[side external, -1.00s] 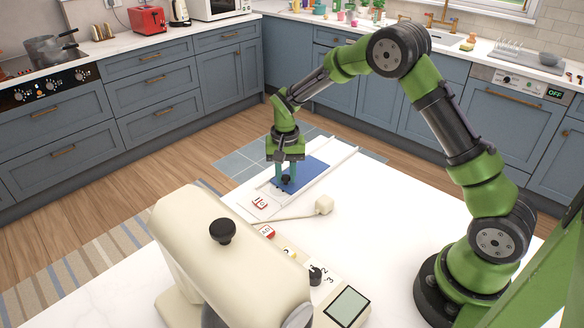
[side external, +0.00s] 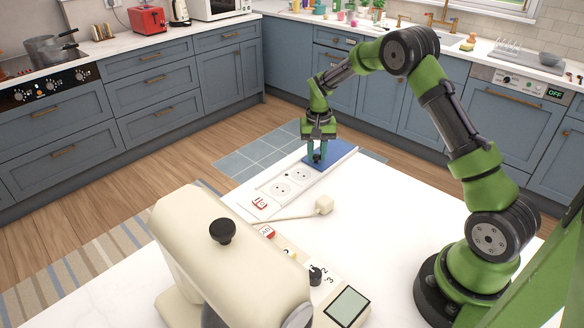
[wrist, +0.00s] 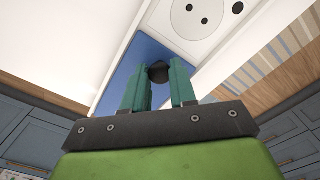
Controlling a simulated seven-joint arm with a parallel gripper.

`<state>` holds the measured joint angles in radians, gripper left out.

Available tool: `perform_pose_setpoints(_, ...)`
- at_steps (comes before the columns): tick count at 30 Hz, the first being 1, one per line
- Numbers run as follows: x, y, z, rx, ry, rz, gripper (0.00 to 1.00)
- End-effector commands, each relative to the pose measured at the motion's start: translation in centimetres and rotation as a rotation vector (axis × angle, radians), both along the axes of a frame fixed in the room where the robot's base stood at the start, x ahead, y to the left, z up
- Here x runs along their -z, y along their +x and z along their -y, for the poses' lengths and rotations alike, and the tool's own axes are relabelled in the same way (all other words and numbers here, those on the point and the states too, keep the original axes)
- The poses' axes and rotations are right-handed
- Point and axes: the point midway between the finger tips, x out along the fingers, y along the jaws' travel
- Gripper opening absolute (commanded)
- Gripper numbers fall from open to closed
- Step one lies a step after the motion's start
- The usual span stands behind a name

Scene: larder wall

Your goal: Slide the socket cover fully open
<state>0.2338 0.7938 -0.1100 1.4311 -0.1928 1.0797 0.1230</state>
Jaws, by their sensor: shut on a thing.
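The socket cover (side external: 343,151) is a flat blue plate on the white socket strip (side external: 262,186), at the strip's far end in the side view. It also shows in the wrist view (wrist: 118,80) beneath my fingers. My gripper (side external: 317,157) is above the cover, its teal fingers shut on the small black knob (wrist: 158,72) of the cover. Two round white sockets (side external: 280,188) (side external: 301,173) lie uncovered on the strip, nearer the camera than the cover. A red-and-white switch (side external: 260,203) sits at the strip's near end.
A cream plug (side external: 323,205) with its cord lies on the white worktop (side external: 400,215) beside the strip. A large cream appliance (side external: 215,240) with a black knob stands in the foreground. The worktop right of the plug is clear.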

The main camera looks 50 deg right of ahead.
Motion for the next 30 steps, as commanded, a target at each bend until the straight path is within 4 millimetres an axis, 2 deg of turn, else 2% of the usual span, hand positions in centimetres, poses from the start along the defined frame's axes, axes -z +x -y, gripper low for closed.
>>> perform_pose_setpoints(1, -0.1, 0.0, 0.1, 0.003, -0.001, 0.001, 0.0)
perform_pose_setpoints(2, -0.1, 0.0, 0.1, 0.003, -0.001, 0.001, 0.29)
perform_pose_setpoints(6, -0.1, 0.0, 0.1, 0.002, -0.001, 0.001, 0.5)
perform_pose_setpoints(14, -0.1, 0.0, 0.0, 0.001, -0.001, 0.001, 0.5)
perform_pose_setpoints(19, -1.3, 0.1, 0.0, 0.0, -0.001, 0.004, 0.5)
perform_pose_setpoints(23, -3.8, 0.1, 0.0, 0.001, -0.003, 0.007, 0.5)
perform_pose_setpoints(30, -9.8, 0.1, 0.0, 0.001, -0.004, 0.006, 0.5)
